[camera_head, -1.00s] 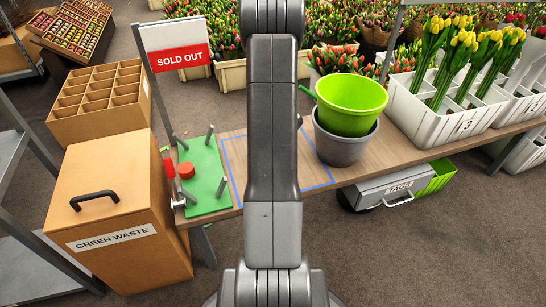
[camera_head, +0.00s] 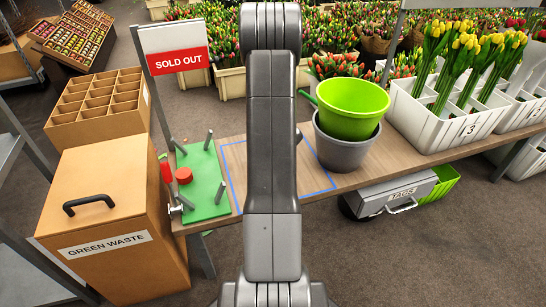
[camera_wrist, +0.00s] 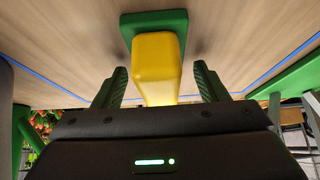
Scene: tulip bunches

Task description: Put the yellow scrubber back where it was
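The yellow scrubber (camera_wrist: 155,65) shows in the wrist view, with a yellow body and a green base (camera_wrist: 153,22) against the wooden tabletop (camera_wrist: 60,30). My gripper (camera_wrist: 160,86) has its two dark green fingers apart, one on each side of the yellow body. Gaps show between the body and both fingers. In the head view my arm hides the scrubber and my gripper. A blue outline (camera_head: 234,188) is marked on the table there, partly behind my arm.
A green board with pegs (camera_head: 205,185) lies left of the outline. A lime bucket sits in a grey bucket (camera_head: 342,152) on the right. Beyond stand white tulip crates (camera_head: 430,130). The green waste box (camera_head: 110,235) stands at front left. A "SOLD OUT" sign (camera_head: 177,60) rises behind.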

